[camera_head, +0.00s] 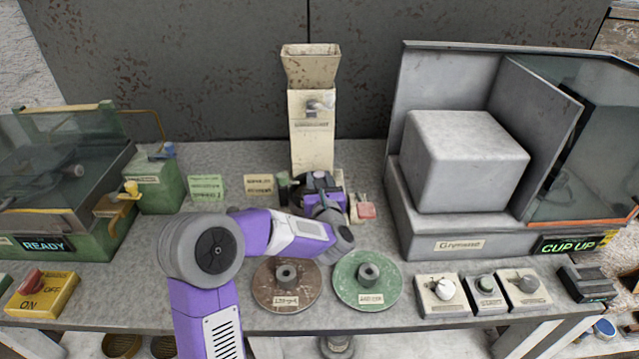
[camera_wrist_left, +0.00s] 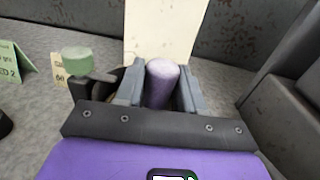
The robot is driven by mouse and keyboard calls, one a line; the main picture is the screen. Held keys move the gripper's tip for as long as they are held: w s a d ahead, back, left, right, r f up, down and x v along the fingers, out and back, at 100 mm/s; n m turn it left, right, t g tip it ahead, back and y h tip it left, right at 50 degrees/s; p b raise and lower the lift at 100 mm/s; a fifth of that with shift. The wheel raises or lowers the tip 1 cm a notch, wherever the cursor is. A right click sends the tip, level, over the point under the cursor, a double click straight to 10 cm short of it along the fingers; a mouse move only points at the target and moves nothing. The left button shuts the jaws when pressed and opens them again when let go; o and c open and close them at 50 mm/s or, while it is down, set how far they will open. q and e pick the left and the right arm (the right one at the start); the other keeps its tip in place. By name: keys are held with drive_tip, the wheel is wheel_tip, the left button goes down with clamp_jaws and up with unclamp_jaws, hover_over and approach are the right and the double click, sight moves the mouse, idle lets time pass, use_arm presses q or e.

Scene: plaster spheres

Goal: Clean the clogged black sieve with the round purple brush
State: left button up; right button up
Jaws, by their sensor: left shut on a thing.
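My left gripper (camera_head: 322,184) is in front of the foot of the cream hopper column. In the left wrist view its two grey fingers (camera_wrist_left: 160,92) are shut on the round purple brush (camera_wrist_left: 162,80), which stands up between them. The brush also shows as a small purple top (camera_head: 319,175) in the head view. A dark round rim, apparently the black sieve (camera_head: 297,190), shows just left of the gripper. Most of it is hidden by my gripper, so its mesh and any contact with the brush cannot be seen. My right gripper is not in view.
The cream hopper (camera_head: 312,125) stands behind the gripper. A brown disc (camera_head: 270,296) and a green disc (camera_head: 346,290) lie in front. A grey machine (camera_head: 420,215) with a "CUP UP" display stands right, a green machine (camera_head: 90,225) left. A red-topped piece (camera_head: 366,211) sits right of the gripper.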

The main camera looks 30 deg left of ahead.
use_arm(q)
drive_tip(key=shift+x, duration=0.85)
drive_tip(key=shift+v, duration=1.8)
drive_tip(key=shift+a, duration=0.1)
drive_tip(key=shift+w+a+r, duration=0.5)
drive_tip(key=shift+w+r, duration=0.2)
drive_tip(key=shift+w, duration=0.05)
drive_tip(key=shift+s+a, duration=0.4)
drive_tip(key=shift+a, duration=0.25)
drive_tip(key=shift+s+a, duration=0.45)
drive_tip(key=shift+a, duration=0.2)
